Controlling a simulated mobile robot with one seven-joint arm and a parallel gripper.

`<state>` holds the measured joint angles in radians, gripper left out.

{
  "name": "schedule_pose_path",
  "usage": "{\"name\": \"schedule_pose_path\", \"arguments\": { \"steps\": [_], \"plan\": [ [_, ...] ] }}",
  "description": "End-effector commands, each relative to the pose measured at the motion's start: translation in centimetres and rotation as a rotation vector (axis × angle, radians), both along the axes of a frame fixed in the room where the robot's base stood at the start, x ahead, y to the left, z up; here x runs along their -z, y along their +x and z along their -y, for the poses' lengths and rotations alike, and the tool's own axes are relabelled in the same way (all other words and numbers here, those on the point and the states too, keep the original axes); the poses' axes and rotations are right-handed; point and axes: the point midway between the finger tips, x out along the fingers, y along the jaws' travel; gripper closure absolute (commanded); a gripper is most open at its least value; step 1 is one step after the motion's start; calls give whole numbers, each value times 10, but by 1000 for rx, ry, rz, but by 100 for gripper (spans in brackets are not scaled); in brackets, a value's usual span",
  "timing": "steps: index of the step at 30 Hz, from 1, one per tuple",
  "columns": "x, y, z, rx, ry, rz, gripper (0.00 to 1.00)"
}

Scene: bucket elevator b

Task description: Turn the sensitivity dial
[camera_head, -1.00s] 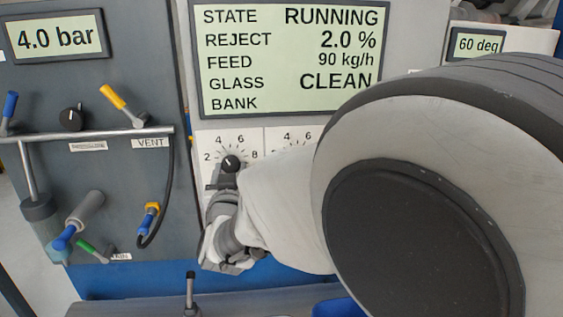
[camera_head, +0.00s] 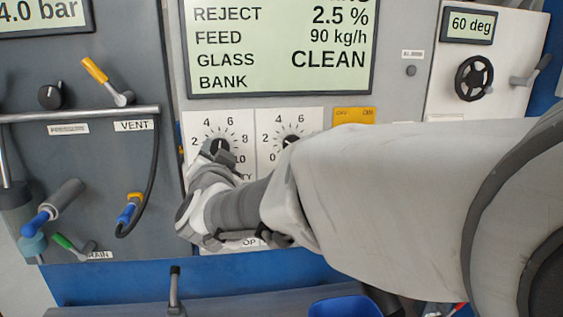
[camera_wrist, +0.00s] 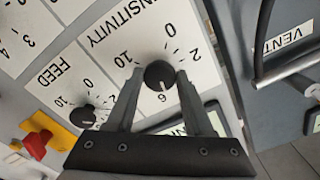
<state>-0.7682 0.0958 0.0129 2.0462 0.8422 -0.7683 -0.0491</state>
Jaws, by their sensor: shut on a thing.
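The sensitivity dial (camera_wrist: 157,74) is a round black knob on a white scale plate. In the wrist view it sits between my fingertips, with its pale pointer mark toward the 6. It also shows in the head view (camera_head: 219,146), partly covered by my gripper. My gripper (camera_wrist: 160,77) is shut on the dial, one finger on each side. In the head view my gripper (camera_head: 212,160) hides the lower part of the sensitivity plate.
The feed dial (camera_head: 291,143) is just right of it. The display (camera_head: 280,50) above reads REJECT 2.5 %. A yellow label (camera_head: 354,115) lies further right. At left are a pipe (camera_head: 80,114), a yellow-handled valve (camera_head: 95,70) and a black hose (camera_head: 155,180).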

Motion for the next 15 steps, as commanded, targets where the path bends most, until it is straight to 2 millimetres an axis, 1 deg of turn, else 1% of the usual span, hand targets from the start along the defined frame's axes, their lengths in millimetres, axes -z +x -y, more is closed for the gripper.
{"name": "schedule_pose_path", "arguments": {
  "steps": [6, 15],
  "plan": [
    [0, 0, 1, 2, 61, -12, 100],
    [-1, 0, 0, 1, 77, -17, 100]
  ]
}}
